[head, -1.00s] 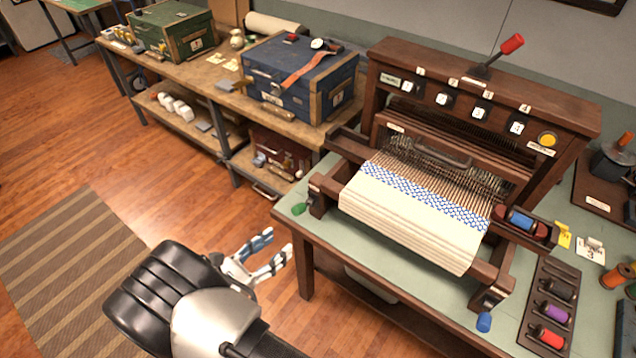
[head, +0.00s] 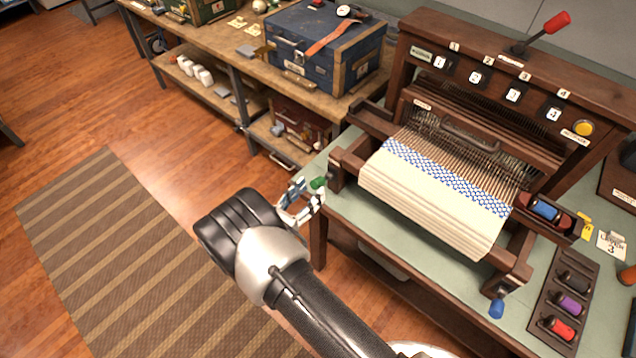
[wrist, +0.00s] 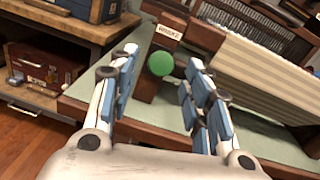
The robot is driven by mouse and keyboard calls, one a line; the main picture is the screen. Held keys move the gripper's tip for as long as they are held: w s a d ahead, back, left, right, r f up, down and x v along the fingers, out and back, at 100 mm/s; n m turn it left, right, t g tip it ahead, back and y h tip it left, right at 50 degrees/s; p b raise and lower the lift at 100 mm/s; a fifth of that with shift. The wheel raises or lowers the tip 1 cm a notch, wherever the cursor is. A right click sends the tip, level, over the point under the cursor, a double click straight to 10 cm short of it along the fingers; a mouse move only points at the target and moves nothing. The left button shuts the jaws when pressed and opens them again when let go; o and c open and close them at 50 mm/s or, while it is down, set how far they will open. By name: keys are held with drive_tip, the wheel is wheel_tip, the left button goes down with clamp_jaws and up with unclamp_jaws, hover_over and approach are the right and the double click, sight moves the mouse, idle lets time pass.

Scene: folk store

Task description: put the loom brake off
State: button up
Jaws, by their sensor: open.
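The loom (head: 345,165) stands on a green-topped table, with cream and blue woven cloth across its front. A green knob (head: 318,183) sticks out at the loom's front left corner. In the wrist view the green knob (wrist: 160,63) is between my fingers' lines, farther out, below a small label that seems to read "BRAKE". My gripper (head: 303,200) is open and empty beside the knob in the head view. In the wrist view my gripper (wrist: 160,95) has its two blue-padded fingers spread on either side of it. I cannot tell whether they touch it.
A red-tipped lever (head: 556,22) stands on the loom's top. A blue knob (head: 496,308) is at its front right. A rack of spools (head: 568,300) lies right. A workbench with a blue chest (head: 320,50) stands behind left. A striped rug (head: 95,235) covers open floor.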

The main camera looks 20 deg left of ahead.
sight(313, 188)
drive_tip(key=shift+x, duration=2.35)
clamp_jaws()
